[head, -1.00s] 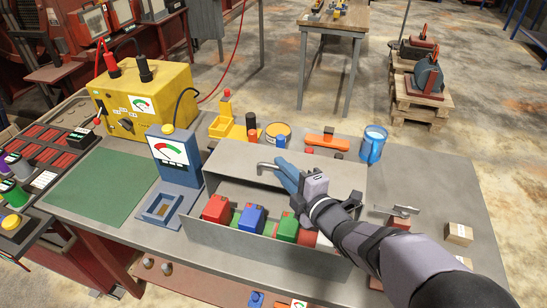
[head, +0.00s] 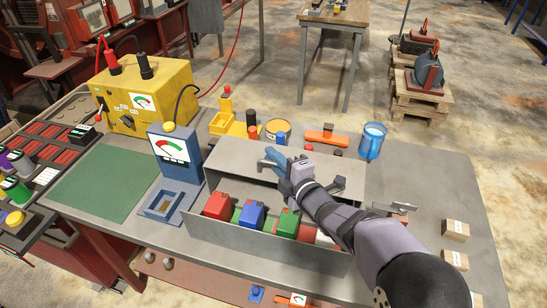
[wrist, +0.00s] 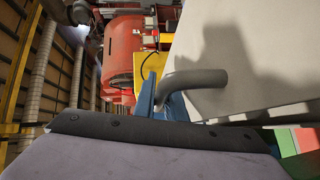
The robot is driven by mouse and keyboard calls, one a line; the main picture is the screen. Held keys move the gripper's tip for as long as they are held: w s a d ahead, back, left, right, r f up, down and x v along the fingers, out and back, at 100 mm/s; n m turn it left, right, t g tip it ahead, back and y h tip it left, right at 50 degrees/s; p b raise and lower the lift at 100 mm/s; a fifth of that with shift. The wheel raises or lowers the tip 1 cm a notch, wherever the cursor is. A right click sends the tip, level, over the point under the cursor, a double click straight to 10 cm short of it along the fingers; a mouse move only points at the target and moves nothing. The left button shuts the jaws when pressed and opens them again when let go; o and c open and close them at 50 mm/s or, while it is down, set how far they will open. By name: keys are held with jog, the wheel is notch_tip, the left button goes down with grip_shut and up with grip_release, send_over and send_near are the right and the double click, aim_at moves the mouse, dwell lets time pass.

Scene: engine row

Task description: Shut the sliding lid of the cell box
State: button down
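The cell box (head: 250,240) is a grey open-topped box on the bench. Red, blue and green cells show in its uncovered front part. Its grey sliding lid (head: 232,155) covers the rear part. A bent grey handle stands on the lid, and it shows large in the wrist view (wrist: 195,78). My arm hides the box's right end.
A blue meter stand (head: 175,155) stands close to the box's left end. Behind the lid are a yellow holder (head: 230,122), an orange tool (head: 327,137) and a blue mug (head: 371,141). Small cartons (head: 455,230) lie at the right. A green mat (head: 100,184) lies clear at the left.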

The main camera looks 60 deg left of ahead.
aim_at(270, 177)
jog(key=shift+s+d+f+b, duration=0.15)
jog(key=shift+s+d+b, duration=0.15)
jog(key=shift+b, duration=0.1)
jog(key=shift+s+d+b, duration=0.9)
jog(key=shift+s+d, duration=0.2)
jog(key=shift+s, duration=0.05)
jog(key=c, duration=2.1)
grip_release()
jog(key=d+r+b, duration=0.1)
jog(key=d+b, duration=0.1)
jog(key=d, duration=0.5)
jog(key=shift+r, duration=0.2)
jog(key=shift+w+d, duration=0.1)
